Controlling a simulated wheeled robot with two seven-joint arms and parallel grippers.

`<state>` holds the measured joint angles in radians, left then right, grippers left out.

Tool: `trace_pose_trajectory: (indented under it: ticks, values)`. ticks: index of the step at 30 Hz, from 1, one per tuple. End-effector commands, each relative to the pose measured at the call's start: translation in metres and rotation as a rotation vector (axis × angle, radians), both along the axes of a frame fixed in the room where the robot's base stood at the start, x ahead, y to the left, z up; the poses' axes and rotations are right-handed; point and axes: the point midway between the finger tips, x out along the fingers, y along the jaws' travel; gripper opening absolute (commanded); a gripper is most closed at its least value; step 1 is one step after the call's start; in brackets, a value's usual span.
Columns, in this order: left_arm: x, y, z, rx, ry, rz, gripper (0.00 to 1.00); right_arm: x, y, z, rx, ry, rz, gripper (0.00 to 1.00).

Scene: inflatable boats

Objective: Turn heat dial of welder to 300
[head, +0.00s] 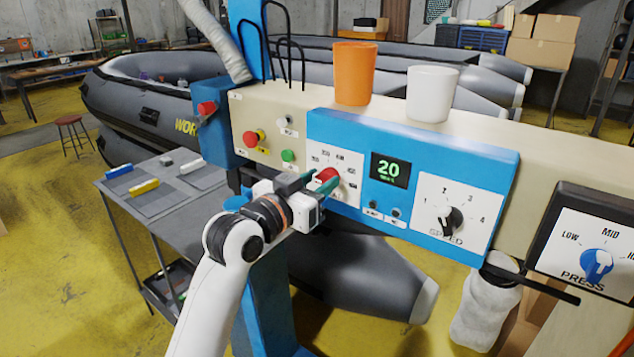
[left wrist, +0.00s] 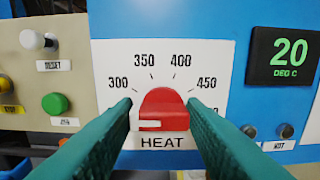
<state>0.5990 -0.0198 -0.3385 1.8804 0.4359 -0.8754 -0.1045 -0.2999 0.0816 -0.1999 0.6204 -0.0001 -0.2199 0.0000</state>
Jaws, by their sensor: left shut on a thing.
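The red heat dial (head: 327,174) is on the white HEAT plate of the blue welder panel (head: 420,143). In the left wrist view the dial (left wrist: 164,104) has a white pointer mark at its lower left, pointing left and below the 300 label (left wrist: 118,84). The labels 350, 400 and 450 run clockwise from there. My left gripper (head: 314,185) is shut on the dial, with one green finger on each side. The fingers hide the lower parts of the scale. The display (left wrist: 290,57) reads 20 DEG C. My right gripper is not in view.
A speed dial (head: 450,220) and a blue press dial (head: 597,263) are to the right. Red, green and white buttons are left of the HEAT plate. An orange cup (head: 355,73) and a white cup (head: 432,93) stand on top of the machine. A grey table (head: 200,180) stands at left.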

Motion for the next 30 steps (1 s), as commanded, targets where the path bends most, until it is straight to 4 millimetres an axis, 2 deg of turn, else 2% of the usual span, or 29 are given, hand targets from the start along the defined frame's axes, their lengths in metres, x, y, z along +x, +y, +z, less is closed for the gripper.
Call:
trace_pose_trajectory:
  ticks: [15, 30]
  values:
    - [-0.0007, -0.0007, 0.0011, 0.316, -0.227, 0.001, 0.14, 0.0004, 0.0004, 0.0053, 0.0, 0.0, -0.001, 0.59]
    - [-0.0014, -0.0019, 0.0008, 0.426, -0.31, 0.0, 0.14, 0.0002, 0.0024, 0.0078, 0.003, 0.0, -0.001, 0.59]
